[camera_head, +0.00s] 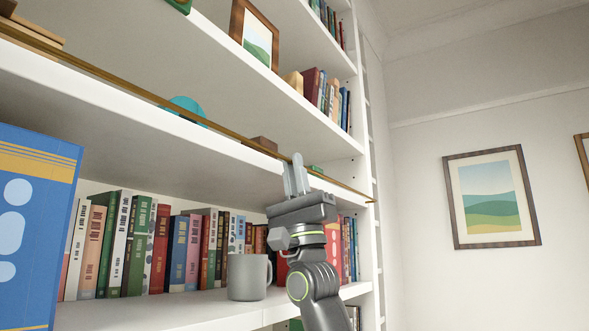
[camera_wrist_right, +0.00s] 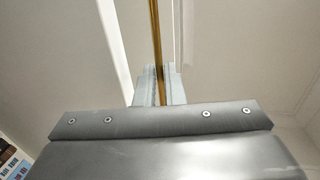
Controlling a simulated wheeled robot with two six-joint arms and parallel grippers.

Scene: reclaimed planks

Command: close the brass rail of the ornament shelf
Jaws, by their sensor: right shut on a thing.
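The brass rail (camera_head: 138,88) is a thin gold bar. It runs along the front of the ornament shelf (camera_head: 60,80), from the upper left to an end near the right upright. My right gripper (camera_head: 295,172) reaches up from below, with its two fingers at the rail toward its right part. In the right wrist view, the rail (camera_wrist_right: 157,50) passes down between the two fingers (camera_wrist_right: 160,88), which are shut on it. Part of the rail is hidden by the fingers. My left gripper is in neither view.
A teal ornament (camera_head: 186,108) and a brown block (camera_head: 264,143) sit behind the rail. Below are a row of books (camera_head: 150,245), a grey mug (camera_head: 249,277) and a large blue book (camera_head: 35,225) at the left. A framed picture (camera_head: 491,197) hangs on the right wall.

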